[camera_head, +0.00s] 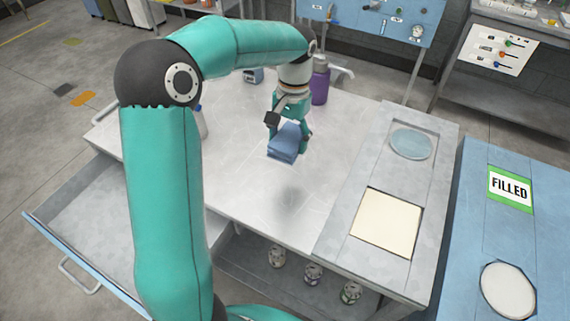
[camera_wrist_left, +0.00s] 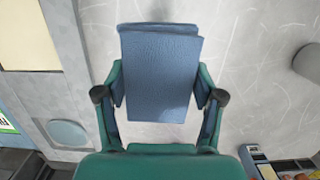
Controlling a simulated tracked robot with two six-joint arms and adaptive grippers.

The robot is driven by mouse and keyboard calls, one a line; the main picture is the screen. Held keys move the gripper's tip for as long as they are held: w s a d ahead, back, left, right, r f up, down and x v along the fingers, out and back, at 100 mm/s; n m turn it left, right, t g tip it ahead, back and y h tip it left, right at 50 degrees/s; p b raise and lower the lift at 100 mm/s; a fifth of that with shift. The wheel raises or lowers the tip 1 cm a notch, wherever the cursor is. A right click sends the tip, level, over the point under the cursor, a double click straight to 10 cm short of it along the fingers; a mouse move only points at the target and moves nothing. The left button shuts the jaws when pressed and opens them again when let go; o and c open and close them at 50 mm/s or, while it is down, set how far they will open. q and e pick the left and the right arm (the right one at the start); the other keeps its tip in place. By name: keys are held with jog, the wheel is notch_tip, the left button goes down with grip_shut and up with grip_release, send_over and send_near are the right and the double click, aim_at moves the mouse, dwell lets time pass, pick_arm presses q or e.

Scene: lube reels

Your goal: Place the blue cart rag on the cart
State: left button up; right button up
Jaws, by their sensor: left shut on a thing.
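The blue cart rag (camera_head: 286,144) is a folded blue cloth held over the cart top (camera_head: 240,185), which is pale grey metal. A shadow shows on the cart top below and in front of the rag, so the rag seems to be above the surface. My left gripper (camera_head: 288,133) is shut on the rag. In the left wrist view the rag (camera_wrist_left: 160,75) hangs between the two fingers of my left gripper (camera_wrist_left: 160,98). My right gripper is not in view.
A purple bottle (camera_head: 319,84) and a small blue-grey item (camera_head: 253,76) stand at the back of the cart. An open drawer (camera_head: 80,205) juts out at left. A cream square panel (camera_head: 387,222) and a round disc (camera_head: 411,144) lie at right. Several cans (camera_head: 313,273) sit on the lower shelf.

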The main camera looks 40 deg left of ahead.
aim_at(287, 179)
pick_arm(q)
notch_tip(287, 179, down, 12)
jog(key=shift+r+p, duration=0.15)
jog(key=shift+p, duration=0.5)
jog(key=shift+f, duration=0.4)
jog(key=shift+f, duration=0.1)
jog(key=o, duration=1.1)
